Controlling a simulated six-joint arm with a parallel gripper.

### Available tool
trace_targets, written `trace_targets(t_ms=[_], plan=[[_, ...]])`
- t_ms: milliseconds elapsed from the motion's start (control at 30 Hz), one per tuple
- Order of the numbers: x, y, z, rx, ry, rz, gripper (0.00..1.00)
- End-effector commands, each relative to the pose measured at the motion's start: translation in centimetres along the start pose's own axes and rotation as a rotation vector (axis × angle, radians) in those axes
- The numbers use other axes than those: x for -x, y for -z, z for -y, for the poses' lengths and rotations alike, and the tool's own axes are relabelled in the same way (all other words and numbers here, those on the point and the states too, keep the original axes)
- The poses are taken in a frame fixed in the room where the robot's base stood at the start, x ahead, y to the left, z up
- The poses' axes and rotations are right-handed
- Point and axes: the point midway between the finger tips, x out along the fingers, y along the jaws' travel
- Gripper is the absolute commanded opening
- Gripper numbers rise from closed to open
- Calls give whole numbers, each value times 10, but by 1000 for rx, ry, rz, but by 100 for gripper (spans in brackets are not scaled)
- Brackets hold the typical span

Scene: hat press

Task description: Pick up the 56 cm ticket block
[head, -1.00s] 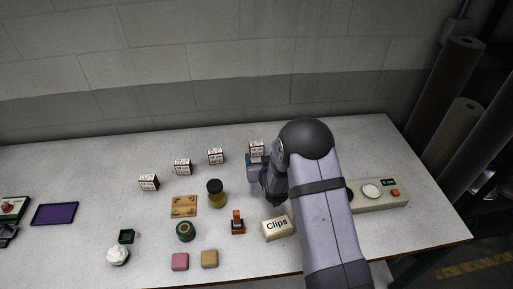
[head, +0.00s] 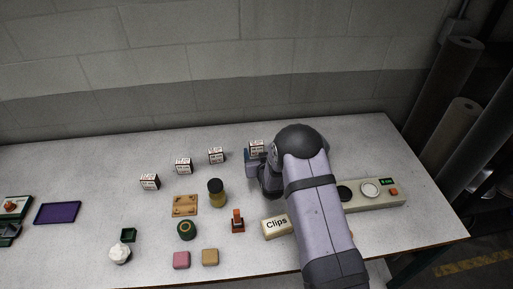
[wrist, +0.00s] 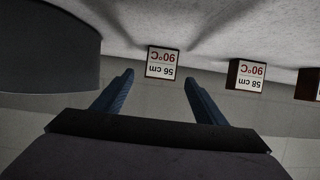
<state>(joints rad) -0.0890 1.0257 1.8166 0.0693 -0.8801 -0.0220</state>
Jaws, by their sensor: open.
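The 56 cm ticket block (wrist: 163,63) is a small block with a white face, printed upside down in the wrist view with "56 cm" and "90°C". It stands on the table, at the right end of the row of blocks in the head view (head: 256,147). My gripper (wrist: 158,77) is open and empty. The block shows between and just beyond its two blue fingertips, with no visible contact. In the head view my gripper (head: 253,159) is by this block, partly hidden by my arm.
The 58 cm block (wrist: 246,75) stands beside it, with more ticket blocks (head: 183,166) further left. A dark-lidded jar (head: 216,193), a Clips box (head: 277,227) and an orange-red stamp-like item (head: 238,221) are nearer. A control panel (head: 385,193) lies at the right.

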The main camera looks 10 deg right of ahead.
Motion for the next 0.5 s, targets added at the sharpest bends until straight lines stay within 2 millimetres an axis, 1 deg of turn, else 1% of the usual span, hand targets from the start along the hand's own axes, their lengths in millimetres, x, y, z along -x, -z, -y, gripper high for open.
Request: trace_targets(t_ms=[167, 300, 500], plan=[[-15, 3, 0, 0, 0, 1, 66], [-29, 2, 0, 0, -1, 1, 66], [-42, 1, 0, 0, 0, 1, 66]])
